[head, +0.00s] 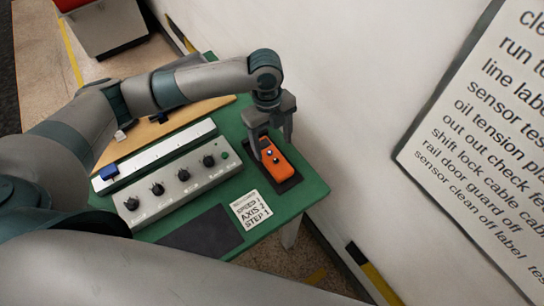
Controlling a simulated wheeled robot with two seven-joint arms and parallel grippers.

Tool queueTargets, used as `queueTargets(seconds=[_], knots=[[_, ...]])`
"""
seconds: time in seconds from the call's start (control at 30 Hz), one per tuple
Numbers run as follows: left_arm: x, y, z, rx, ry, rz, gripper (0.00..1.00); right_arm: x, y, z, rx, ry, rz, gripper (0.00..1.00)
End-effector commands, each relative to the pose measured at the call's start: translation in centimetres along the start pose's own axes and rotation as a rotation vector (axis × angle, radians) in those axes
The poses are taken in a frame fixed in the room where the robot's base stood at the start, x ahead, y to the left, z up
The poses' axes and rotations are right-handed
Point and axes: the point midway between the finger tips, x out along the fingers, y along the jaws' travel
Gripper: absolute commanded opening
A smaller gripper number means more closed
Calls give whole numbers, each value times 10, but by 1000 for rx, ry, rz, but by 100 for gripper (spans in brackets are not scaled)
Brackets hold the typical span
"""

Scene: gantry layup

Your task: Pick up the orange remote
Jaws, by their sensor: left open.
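The orange remote (272,161) lies on a dark pad (288,182) near the right end of the green table. It has a dark panel with light buttons on its upper face. My left gripper (273,146) points down right over the far end of the remote, its jaws apart. One finger overlaps the remote's left side in the picture and the other is behind its far right side. I cannot tell whether the fingers touch it. My right gripper is not in view.
A grey control box (177,185) with several black knobs stands left of the remote. A printed card (252,210) and a dark flat mat (202,231) lie in front on the green table (305,187). A white wall (340,90) rises close behind the right side.

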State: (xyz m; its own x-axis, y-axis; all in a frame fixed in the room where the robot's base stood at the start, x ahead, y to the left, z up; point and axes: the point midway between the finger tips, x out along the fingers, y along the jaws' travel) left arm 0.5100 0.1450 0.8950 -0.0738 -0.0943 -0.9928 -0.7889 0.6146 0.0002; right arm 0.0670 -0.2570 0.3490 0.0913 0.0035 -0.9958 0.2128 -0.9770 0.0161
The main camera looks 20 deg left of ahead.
Motion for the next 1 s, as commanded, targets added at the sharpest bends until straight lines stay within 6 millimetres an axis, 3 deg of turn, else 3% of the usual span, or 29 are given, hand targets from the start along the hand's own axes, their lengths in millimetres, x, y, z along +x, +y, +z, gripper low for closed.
queueTargets(seconds=[0.17, 0.4, 0.87, 1.0], knots=[[19, 7, 1, -1, 2, 4, 67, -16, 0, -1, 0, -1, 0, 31], [42, 6, 2, 1, 0, 1, 67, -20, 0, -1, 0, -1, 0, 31], [43, 6, 2, 1, 0, 0, 67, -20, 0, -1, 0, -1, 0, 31], [43, 6, 2, 1, 0, 0, 38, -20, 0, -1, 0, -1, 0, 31]])
